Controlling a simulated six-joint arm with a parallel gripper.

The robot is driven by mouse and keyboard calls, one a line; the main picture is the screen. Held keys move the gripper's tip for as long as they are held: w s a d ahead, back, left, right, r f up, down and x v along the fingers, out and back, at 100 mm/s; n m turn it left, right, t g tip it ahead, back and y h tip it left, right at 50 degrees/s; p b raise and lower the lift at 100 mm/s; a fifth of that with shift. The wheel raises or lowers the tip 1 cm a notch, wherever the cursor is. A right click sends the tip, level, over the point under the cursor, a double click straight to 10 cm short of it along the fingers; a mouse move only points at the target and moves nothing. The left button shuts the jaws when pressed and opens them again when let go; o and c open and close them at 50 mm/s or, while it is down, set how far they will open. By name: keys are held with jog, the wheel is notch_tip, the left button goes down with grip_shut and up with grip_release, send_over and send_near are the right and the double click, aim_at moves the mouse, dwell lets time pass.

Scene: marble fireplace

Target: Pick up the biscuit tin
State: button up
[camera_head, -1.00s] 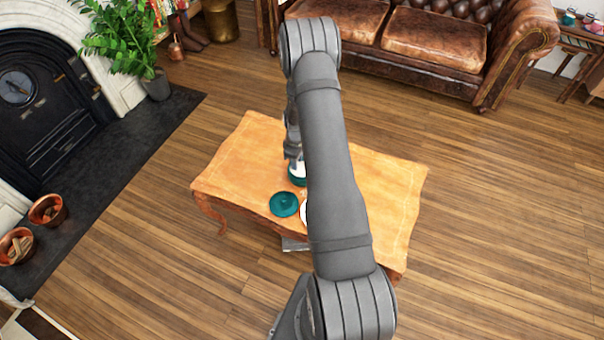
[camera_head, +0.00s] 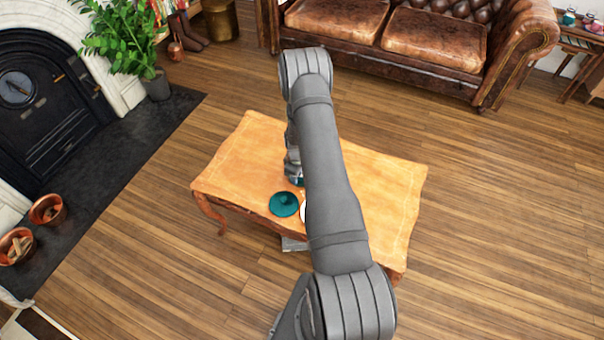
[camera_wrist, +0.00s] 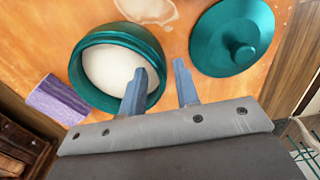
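The biscuit tin (camera_wrist: 75,75) is a round, open teal tin with a cream-coloured inside, standing on the wooden table. Its teal lid with a knob (camera_wrist: 233,38) lies apart from it, to the right in the wrist view, and also shows in the head view (camera_head: 284,204). My gripper (camera_wrist: 159,68) is open at the tin's right rim. One finger appears over the tin's opening; the other appears just outside its wall, on the lid side. I cannot tell whether either touches. In the head view my arm hides most of the tin.
A purple striped object (camera_wrist: 57,101) lies close to the tin's left in the wrist view. A pale patch (camera_wrist: 150,10) shows on the table above the tin. The table (camera_head: 245,150) has clear room at its left and right ends. A leather sofa (camera_head: 435,38) stands behind.

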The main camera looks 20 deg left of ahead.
jog(key=shift+c, duration=0.2)
grip_shut()
dwell(1.1)
